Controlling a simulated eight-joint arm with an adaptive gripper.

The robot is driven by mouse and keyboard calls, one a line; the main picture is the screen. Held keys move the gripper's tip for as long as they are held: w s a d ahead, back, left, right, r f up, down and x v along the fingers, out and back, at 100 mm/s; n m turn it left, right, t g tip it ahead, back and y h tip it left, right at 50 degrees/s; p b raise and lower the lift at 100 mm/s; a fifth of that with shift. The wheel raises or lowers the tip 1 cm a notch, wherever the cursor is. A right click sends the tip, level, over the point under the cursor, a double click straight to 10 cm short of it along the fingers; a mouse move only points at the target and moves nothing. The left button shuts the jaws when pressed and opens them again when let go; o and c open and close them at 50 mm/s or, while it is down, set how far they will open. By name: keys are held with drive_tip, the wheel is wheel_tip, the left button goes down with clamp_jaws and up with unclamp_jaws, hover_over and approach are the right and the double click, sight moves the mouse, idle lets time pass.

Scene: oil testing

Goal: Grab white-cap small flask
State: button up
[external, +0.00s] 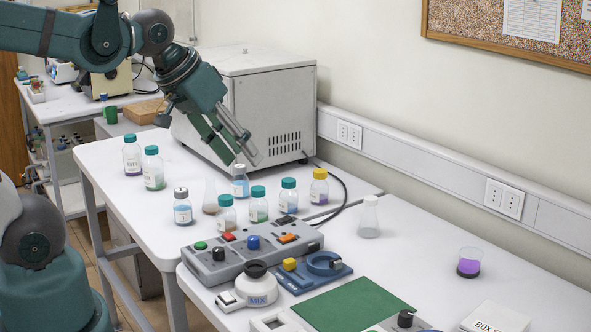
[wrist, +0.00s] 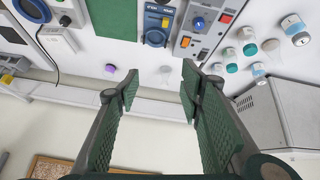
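Two small bottles with white or pale grey caps stand in the external view: one with blue liquid (external: 240,187) just below my gripper, and one nearer the camera (external: 182,212). A clear conical flask (external: 369,220) with a pale top stands alone to the right. Another conical flask (external: 210,201) with reddish contents stands between the bottles. I cannot tell which one the task names. My gripper (external: 251,157) points down and right above the bottles. In the wrist view, its fingers (wrist: 158,88) are apart with nothing between them. Pale caps (wrist: 291,22) show at the right there.
Several teal-capped bottles (external: 258,208) and a yellow-capped bottle (external: 319,191) crowd the area under my gripper. A grey box-shaped machine (external: 265,110) stands behind it. A control panel (external: 255,253) lies in front. The table around the purple beaker (external: 469,264) is clear.

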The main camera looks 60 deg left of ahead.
drive_tip(key=w+n+g, duration=0.1)
drive_tip(key=w+n, duration=0.6)
drive_tip(key=w, duration=0.4)
drive_tip(key=n+g+h+p, duration=0.3)
drive_tip(key=n, duration=1.5)
hover_over(366, 198)
drive_tip(key=s+a, duration=0.1)
drive_tip(key=s, duration=0.1)
drive_tip(key=f, duration=1.8)
drive_tip(key=shift+w+a+f, duration=0.1)
drive_tip(key=shift+w+a, duration=0.05)
drive_tip(key=shift+w, duration=0.1)
drive_tip(key=shift+w+f, duration=0.25)
drive_tip(key=shift+f, duration=0.15)
drive_tip(key=shift+x, duration=1.25)
drive_tip(key=shift+f, duration=0.15)
